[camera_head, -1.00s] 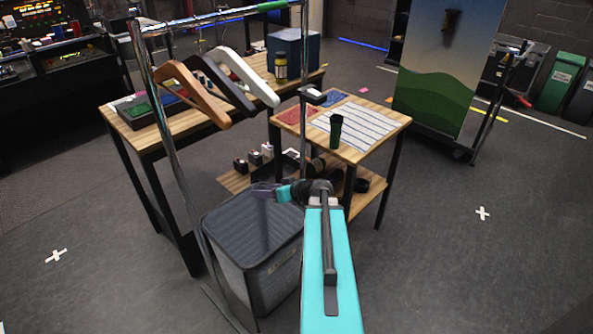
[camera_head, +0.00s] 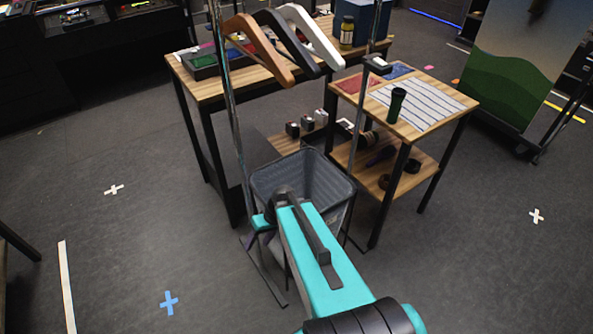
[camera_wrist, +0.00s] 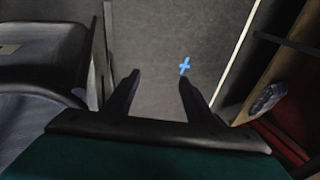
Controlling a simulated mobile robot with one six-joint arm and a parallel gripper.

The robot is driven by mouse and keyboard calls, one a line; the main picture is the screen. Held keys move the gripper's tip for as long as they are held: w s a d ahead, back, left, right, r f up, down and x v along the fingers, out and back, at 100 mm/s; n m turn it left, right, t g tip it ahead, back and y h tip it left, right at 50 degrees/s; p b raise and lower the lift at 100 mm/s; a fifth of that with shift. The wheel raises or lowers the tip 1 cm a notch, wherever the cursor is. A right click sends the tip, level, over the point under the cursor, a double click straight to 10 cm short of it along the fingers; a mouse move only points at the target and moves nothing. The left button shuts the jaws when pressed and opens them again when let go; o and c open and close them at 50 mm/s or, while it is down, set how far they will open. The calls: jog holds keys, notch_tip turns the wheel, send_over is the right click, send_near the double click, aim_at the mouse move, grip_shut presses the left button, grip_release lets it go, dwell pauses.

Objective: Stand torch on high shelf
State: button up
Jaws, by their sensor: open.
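My gripper (camera_wrist: 157,80) is open and empty in the wrist view, with bare floor between its fingertips. In the head view my arm hides most of it, near the grey bin. A two-level wooden stand (camera_head: 446,88) is right of the bin. On its top stands an upright dark green cylinder (camera_head: 397,105), on or beside a striped mat (camera_head: 425,105). On its lower shelf (camera_head: 366,182) lie a dark elongated object (camera_head: 381,155) and a dark ring-like object (camera_head: 412,166). I cannot tell which of these is the torch.
The grey bin (camera_head: 275,178) stands beneath a metal rack with several hangers (camera_head: 258,45). Open floor lies left, with a blue cross (camera_head: 169,303). A painted panel (camera_head: 505,85) stands at right.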

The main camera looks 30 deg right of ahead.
jog(key=s+a+f+g+h, duration=0.2)
jog(key=s+f, duration=0.4)
jog(key=s, duration=0.6)
jog(key=s+a+f+g+h, duration=0.2)
jog(key=s+a+f+g, duration=0.2)
jog(key=s+f, duration=0.3)
jog(key=s+g, duration=0.1)
jog(key=s, duration=0.4)
jog(key=shift+a+n+h, duration=0.25)
jog(key=shift+n+h, duration=0.05)
jog(key=c, duration=0.5)
